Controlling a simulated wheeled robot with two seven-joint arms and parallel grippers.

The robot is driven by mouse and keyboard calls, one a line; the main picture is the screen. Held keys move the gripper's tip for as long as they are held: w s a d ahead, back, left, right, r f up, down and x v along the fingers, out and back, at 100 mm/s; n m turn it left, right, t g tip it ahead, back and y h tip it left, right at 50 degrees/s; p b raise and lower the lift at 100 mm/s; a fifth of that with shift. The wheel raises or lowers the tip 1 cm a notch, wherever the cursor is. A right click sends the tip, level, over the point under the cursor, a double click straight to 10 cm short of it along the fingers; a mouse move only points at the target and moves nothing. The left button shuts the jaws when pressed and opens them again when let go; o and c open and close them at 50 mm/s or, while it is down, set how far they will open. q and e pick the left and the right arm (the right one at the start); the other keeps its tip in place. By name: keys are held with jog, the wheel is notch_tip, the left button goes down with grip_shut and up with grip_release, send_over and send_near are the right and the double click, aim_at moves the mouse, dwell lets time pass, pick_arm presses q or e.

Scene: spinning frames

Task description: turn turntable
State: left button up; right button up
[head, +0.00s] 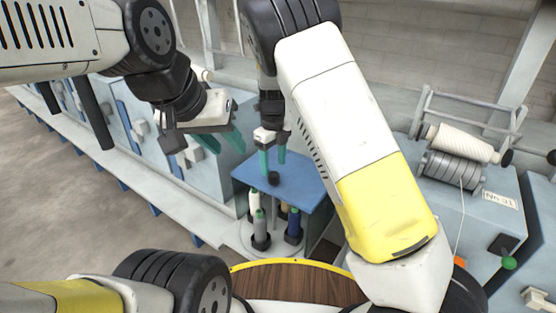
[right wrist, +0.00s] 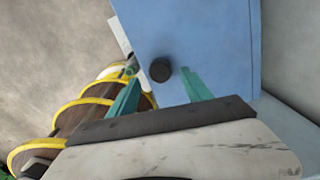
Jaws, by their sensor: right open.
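The turntable is a pale round plate (head: 247,238) carrying several upright bobbins (head: 260,226), white, grey-green, tan and blue, beneath a blue square top (head: 303,187). A short black knob (head: 273,178) stands on this top. My right gripper (head: 272,162) points down at the knob with its teal fingers apart. In the right wrist view the knob (right wrist: 160,70) lies between the two open fingertips, with gaps on both sides. I cannot tell whether the fingertips reach down to its height. My left gripper (head: 221,143) is open and empty, left of the blue top and apart from it.
A long blue-grey spinning frame (head: 112,110) runs along the left behind my left arm. At right a machine holds a cream yarn roll (head: 465,143) over a grey ribbed drum (head: 452,171). Open floor (head: 60,200) lies at the left.

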jog(key=shift+r, duration=1.75)
